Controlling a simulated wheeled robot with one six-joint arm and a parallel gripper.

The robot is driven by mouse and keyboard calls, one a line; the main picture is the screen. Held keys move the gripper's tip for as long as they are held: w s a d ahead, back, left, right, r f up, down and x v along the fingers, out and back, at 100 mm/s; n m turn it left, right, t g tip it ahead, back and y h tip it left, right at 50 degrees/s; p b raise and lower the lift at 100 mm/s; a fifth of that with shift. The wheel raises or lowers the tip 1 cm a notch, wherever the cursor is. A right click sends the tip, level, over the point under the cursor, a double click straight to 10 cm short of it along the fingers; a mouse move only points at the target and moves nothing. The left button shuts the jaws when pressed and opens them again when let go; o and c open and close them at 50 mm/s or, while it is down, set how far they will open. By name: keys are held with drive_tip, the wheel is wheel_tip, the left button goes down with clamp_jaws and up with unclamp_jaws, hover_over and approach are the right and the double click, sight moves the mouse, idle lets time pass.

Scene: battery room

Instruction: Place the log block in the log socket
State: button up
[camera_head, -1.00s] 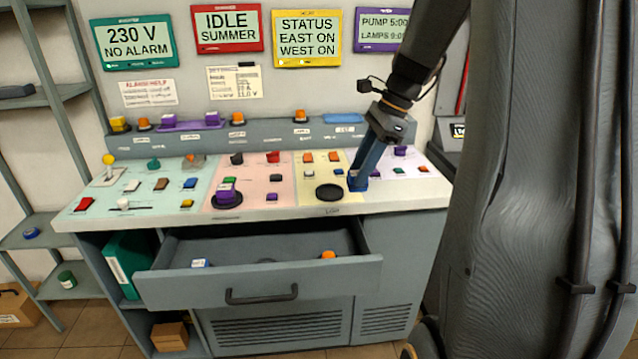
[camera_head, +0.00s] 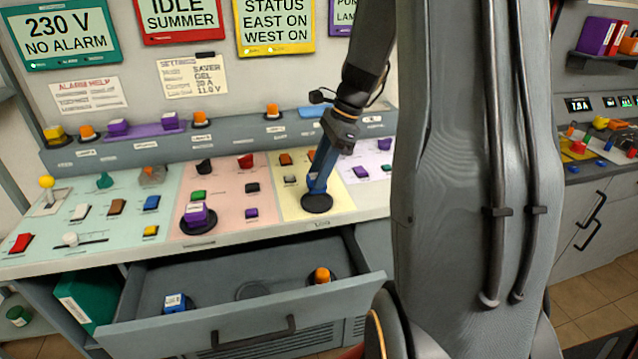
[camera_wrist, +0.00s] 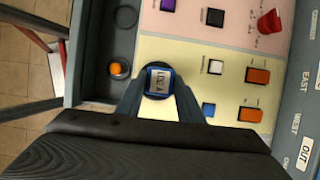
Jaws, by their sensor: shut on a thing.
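The log block (camera_wrist: 159,80) has a blue edge and a pale lettered top. In the wrist view it sits between the two fingers of my gripper (camera_wrist: 158,88), which is shut on it. In the head view my gripper (camera_head: 318,186) points down at the black round log socket (camera_head: 316,205), in the yellow section near the console's front edge. The block is over the socket, its dark rim showing around the block in the wrist view. I cannot tell whether the block is fully seated. My fingers mostly hide the block in the head view.
An open drawer (camera_head: 225,327) below the console holds a blue block (camera_head: 175,302), an orange block (camera_head: 321,275) and an empty round recess (camera_head: 252,290). A purple block (camera_head: 196,214) stands in another black socket to the left. Switches and buttons crowd the panel behind.

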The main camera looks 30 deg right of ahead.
drive_tip(key=shift+f+p, duration=0.35)
drive_tip(key=shift+f, duration=1.6)
drive_tip(key=shift+f, duration=0.1)
drive_tip(key=o, duration=1.1)
drive_tip(key=shift+c, duration=0.2)
drive_tip(key=b+v, duration=0.2)
drive_tip(key=v, duration=0.9)
drive_tip(key=s+a+f+n+h, duration=0.2)
drive_tip(key=s+a+f+n, duration=0.3)
drive_tip(key=a+n, duration=0.5)
drive_tip(key=s+a+f+n+h, duration=0.2)
drive_tip(key=s+a+f+n, duration=0.3)
drive_tip(key=s+a+n, duration=0.4)
drive_tip(key=shift+a+n, duration=0.4)
drive_tip(key=shift+n, duration=0.8)
drive_tip(key=shift+f, duration=0.1)
